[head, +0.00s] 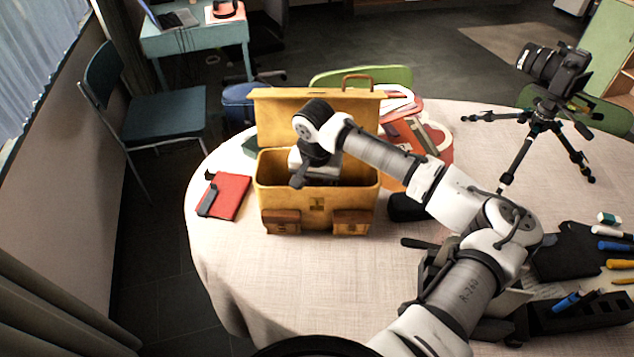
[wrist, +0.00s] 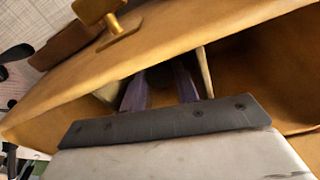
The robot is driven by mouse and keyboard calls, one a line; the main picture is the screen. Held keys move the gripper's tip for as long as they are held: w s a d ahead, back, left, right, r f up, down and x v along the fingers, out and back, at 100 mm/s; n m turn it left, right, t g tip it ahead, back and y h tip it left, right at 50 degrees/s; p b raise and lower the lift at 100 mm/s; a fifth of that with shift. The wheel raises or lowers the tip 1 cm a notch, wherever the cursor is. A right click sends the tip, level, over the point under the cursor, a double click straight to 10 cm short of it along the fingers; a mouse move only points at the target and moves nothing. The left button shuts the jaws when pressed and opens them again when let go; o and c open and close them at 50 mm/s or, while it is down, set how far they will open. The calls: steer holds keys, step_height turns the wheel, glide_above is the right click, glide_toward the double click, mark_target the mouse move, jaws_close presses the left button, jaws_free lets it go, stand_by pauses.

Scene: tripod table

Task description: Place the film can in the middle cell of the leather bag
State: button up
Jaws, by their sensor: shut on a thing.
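The tan leather bag (head: 318,205) stands on the round table with its lid raised at the back. My gripper (wrist: 161,84) reaches down into the bag; its fingertips are hidden by the front wall in the head view. In the wrist view the two purplish fingers are close together, with a dark shape between them that is probably the film can (wrist: 160,75), mostly hidden in shadow. One thin divider (wrist: 205,72) stands just right of the fingers and a pale edge of another shows on their left, so the gripper is between the two. I cannot tell whether the can touches the bag floor.
A red notebook (head: 231,196) lies left of the bag. A red and white bag (head: 412,135) stands behind right. A camera on a tripod (head: 545,110) stands at the right, and pens and dark items lie at front right. The table front left is clear.

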steer(key=shift+f, duration=0.25)
steer(key=shift+f, duration=0.35)
steer(key=o, duration=0.7)
steer(key=shift+o, duration=0.2)
steer(key=shift+r, duration=0.15)
steer(key=shift+r, duration=0.7)
step_height(320, 180, up, 12)
steer(key=s+b, duration=0.1)
steer(key=b, duration=0.1)
steer(key=shift+s+f, duration=0.2)
steer(key=shift+f, duration=0.05)
steer(key=shift+a, duration=0.2)
